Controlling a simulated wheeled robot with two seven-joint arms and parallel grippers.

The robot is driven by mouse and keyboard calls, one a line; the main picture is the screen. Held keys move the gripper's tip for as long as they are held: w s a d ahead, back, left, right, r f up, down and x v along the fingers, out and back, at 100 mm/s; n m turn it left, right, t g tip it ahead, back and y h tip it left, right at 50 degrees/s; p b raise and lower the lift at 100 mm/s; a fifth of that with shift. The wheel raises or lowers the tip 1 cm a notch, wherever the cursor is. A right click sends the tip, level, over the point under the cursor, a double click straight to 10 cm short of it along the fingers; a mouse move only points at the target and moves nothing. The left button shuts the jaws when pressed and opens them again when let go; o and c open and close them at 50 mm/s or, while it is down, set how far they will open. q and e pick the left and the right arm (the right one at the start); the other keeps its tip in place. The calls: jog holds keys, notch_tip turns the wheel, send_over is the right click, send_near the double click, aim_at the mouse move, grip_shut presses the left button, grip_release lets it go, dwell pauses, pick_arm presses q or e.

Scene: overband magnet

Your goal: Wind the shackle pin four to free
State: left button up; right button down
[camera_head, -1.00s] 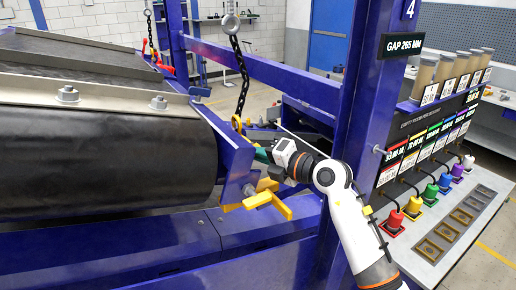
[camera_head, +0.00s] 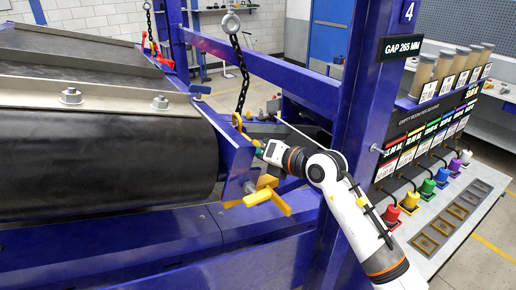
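A dark chain (camera_head: 242,72) hangs from an eye ring at the top and ends at a small yellow shackle (camera_head: 237,121) at the corner of the blue magnet frame. The post beside it carries the number 4. My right arm comes in from the lower right, and its gripper (camera_head: 259,149) is at the shackle's lower right, close to it. A small teal-green part shows at the gripper's tip. The shackle pin is too small and partly hidden to make out, and I cannot tell whether the fingers touch it. My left gripper is not in view.
A yellow handle (camera_head: 268,196) sticks out from the frame just below the gripper. The blue post (camera_head: 365,120) stands right of it, behind my arm. A panel with coloured plugs (camera_head: 410,200) and several cups is at the right. The black belt (camera_head: 100,160) fills the left.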

jog(key=shift+n+h, duration=0.5)
jog(key=shift+n, duration=0.3)
jog(key=shift+n+t+h, duration=0.4)
jog(key=shift+n+h, duration=0.1)
jog(key=shift+n, duration=0.4)
jog(key=shift+f, duration=0.1)
jog(key=n+h+b, duration=0.1)
jog(key=n+b, duration=0.1)
jog(key=b, duration=0.1)
jog(key=shift+f+n+t, duration=0.1)
jog(key=shift+n+t, duration=0.2)
jog(key=shift+t, duration=0.1)
jog(key=shift+n+h+b, duration=0.4)
jog(key=shift+b, duration=0.15)
